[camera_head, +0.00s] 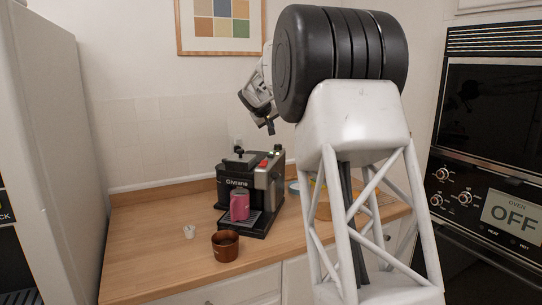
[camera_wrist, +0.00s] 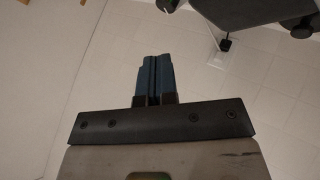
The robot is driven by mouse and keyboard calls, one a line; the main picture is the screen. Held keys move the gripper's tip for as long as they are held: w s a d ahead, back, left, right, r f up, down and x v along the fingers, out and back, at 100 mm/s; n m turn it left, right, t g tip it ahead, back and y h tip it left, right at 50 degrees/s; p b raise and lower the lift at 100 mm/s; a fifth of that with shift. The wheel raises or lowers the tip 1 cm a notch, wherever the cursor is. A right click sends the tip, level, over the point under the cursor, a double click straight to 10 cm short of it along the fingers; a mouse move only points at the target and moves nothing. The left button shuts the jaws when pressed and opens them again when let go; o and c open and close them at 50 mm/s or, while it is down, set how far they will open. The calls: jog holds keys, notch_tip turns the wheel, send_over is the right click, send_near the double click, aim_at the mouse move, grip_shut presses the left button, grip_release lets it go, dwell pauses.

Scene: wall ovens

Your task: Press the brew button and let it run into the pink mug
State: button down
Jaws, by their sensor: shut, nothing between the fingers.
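The pink mug (camera_head: 239,206) stands on the drip tray of the black and silver coffee machine (camera_head: 237,184), under its front. A small red spot that may be the brew button (camera_head: 263,163) shows on the machine's top right. My gripper (camera_head: 270,128) is in the air above and behind the machine, apart from it. In the wrist view my gripper (camera_wrist: 154,58) has its two blue fingers together with nothing between them. Part of the dark machine (camera_wrist: 270,14) shows at the top right there. Whether coffee runs into the mug cannot be seen.
The counter's left part is clear. Wall ovens (camera_head: 490,140) stand at the right, and a tall pale cabinet (camera_head: 45,130) at the left.

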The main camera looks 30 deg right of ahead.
aim_at(270, 154)
jog(key=shift+f, duration=4.15)
jog(key=shift+f, duration=0.95)
dwell(0.3)
jog(key=shift+r, duration=0.95)
jog(key=shift+r, duration=2.5)
